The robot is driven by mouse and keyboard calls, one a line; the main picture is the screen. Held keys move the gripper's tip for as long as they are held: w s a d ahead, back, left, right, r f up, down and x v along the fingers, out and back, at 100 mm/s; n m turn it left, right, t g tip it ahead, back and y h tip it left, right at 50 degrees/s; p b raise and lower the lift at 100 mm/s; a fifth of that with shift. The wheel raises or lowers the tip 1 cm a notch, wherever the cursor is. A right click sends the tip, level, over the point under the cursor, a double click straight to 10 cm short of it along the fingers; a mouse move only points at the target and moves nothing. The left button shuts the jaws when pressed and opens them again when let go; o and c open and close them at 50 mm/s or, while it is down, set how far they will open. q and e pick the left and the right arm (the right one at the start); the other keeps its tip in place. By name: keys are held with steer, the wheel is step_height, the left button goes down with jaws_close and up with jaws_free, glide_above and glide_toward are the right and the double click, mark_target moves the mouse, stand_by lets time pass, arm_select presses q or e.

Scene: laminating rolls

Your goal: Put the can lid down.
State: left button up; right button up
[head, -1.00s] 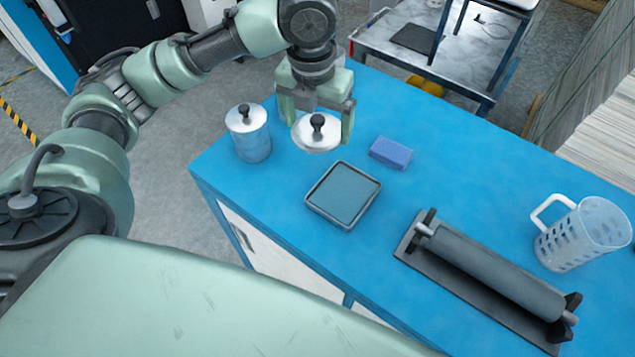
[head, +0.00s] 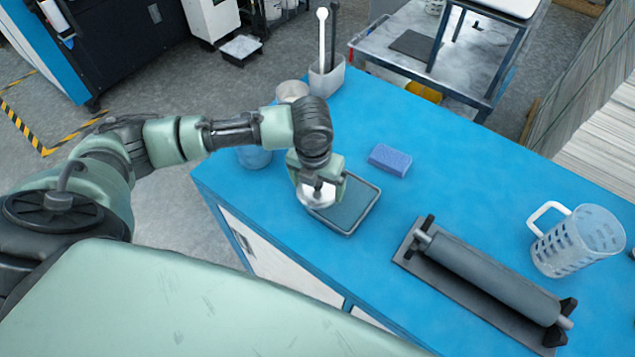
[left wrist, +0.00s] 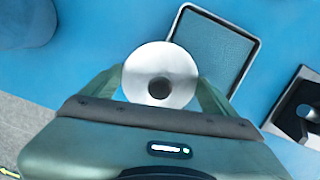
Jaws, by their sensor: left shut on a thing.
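The can lid (head: 314,199) is a round, shiny metal disc with a dark knob. My left gripper (head: 319,188) is shut on it by the knob. In the left wrist view the lid (left wrist: 161,72) lies between the fingers of my left gripper (left wrist: 160,90). The shallow grey tray (head: 369,212) has a dark blue-grey inside. In the head view the lid overlaps the tray's left corner; in the left wrist view it is left of the tray (left wrist: 226,22). I cannot tell its exact height. A can (head: 255,158) stands left, its top hidden by my arm. My right gripper is out of view.
A blue sponge-like block (head: 390,159) lies behind the tray. A dark roller on a base (head: 490,275) and a clear jug (head: 580,240) stand to the right. A light container (head: 292,91) and a holder (head: 326,78) with a tall white-headed tool stand at the back left.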

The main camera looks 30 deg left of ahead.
mark_target(315, 195)
arm_select(q)
steer(key=shift+f, duration=0.2)
steer(key=shift+f, duration=0.15)
steer(key=o, duration=1.1)
step_height(315, 195, up, 12)
steer(key=s+b, duration=0.1)
steer(key=shift+s+r+b, duration=0.2)
steer(key=shift+r+b, duration=0.05)
steer(key=shift+b, duration=0.15)
steer(key=shift+d+f, duration=0.1)
